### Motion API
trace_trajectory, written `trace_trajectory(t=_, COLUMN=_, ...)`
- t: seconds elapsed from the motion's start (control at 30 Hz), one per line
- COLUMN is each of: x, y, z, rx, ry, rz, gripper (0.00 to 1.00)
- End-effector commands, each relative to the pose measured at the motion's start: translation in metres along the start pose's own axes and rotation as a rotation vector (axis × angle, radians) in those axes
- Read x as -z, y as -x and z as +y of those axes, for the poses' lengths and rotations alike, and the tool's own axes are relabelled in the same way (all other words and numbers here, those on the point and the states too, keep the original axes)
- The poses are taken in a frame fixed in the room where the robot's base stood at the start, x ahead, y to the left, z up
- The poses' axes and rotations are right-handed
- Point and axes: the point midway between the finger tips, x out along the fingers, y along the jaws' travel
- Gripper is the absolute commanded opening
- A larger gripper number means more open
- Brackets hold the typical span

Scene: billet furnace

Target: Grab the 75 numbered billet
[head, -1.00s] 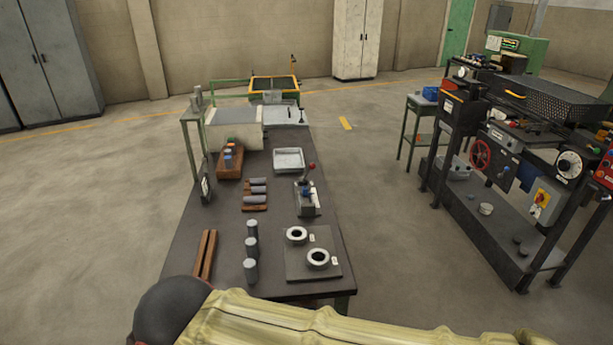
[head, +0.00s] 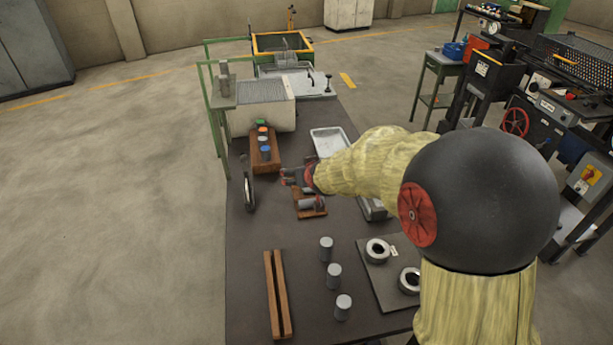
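Three grey cylindrical billets stand upright on the dark bench: a far one (head: 326,249), a middle one (head: 333,275) and a near one (head: 343,307). More grey billets lie on a wooden rack (head: 300,212), one of them (head: 311,203) partly covered by my arm. A wooden block (head: 275,160) holds several short pieces with coloured tops (head: 263,140). No number is readable on any billet, so I cannot tell which is 75. My gripper (head: 287,177) is above the bench by the lying billets, pointing left. It is too small to tell its opening or whether it holds anything.
A slotted wooden rail (head: 276,295) lies at the left. A plate (head: 380,275) with two metal rings (head: 377,250) is at the right. A pale tray (head: 328,141) and a white box (head: 258,117) stand behind.

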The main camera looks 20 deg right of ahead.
Motion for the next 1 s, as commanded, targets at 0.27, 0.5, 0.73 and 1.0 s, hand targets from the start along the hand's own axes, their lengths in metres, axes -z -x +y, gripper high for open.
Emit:
trace_trajectory(t=0.27, x=-0.020, y=-0.113, z=0.033, rx=-0.032, ry=-0.024, rz=0.134, gripper=0.78)
trace_trajectory(t=0.5, x=-0.048, y=-0.167, z=0.053, rx=-0.051, ry=-0.038, rz=0.231, gripper=0.78)
trace_trajectory(t=0.73, x=-0.057, y=-0.186, z=0.060, rx=-0.057, ry=-0.042, rz=0.264, gripper=0.78)
trace_trajectory(t=1.0, x=-0.050, y=-0.211, z=0.060, rx=-0.057, ry=-0.042, rz=0.265, gripper=0.78)
